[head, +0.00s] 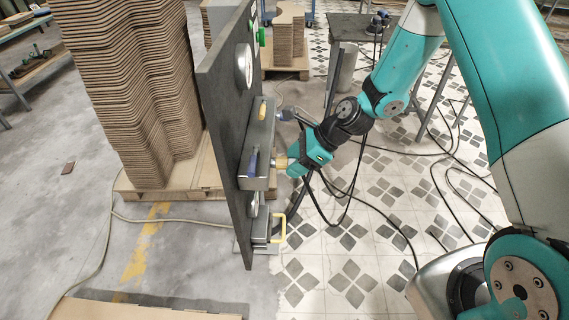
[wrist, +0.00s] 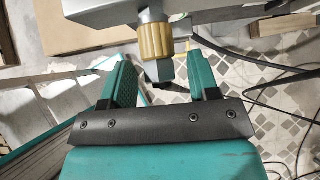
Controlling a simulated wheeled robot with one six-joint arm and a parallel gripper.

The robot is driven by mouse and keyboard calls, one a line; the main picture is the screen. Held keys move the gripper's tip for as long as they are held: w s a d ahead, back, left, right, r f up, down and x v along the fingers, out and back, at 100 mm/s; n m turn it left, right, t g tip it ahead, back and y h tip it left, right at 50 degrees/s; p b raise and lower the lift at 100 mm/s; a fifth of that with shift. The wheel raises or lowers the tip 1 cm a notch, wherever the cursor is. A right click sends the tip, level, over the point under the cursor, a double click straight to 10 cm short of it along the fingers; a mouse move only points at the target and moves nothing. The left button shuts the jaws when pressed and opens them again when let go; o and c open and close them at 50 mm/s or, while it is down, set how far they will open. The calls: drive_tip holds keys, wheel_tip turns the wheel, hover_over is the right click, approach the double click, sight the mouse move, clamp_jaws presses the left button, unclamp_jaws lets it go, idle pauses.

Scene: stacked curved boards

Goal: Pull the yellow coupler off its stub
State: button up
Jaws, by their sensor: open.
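The yellow coupler (wrist: 155,42) sits on a grey metal stub (wrist: 152,15) under the edge of a grey housing in the wrist view. A dark, angular piece (wrist: 158,70) shows at the coupler's lower end. My gripper (wrist: 160,60) is open, with one green finger on either side of this lower end. The coupler's main body lies just beyond the fingertips, and no contact shows. In the head view, the coupler (head: 280,162) is a small yellow spot between the grey housing (head: 258,150) and my gripper (head: 290,167). The fingers are hard to make out there.
The housing is on an upright dark panel (head: 225,120) with a round gauge (head: 244,65) and a yellow handle (head: 279,228) lower down. Stacked curved boards (head: 130,90) stand behind it on a pallet. Black cables (head: 375,215) cross the tiled floor right of the panel.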

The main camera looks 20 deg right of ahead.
clamp_jaws()
drive_tip(key=s+d+p, duration=0.1)
drive_tip(key=s+d, duration=0.1)
drive_tip(key=d, duration=0.4)
drive_tip(key=shift+d, duration=0.4)
idle(0.9)
drive_tip(key=shift+s, duration=0.1)
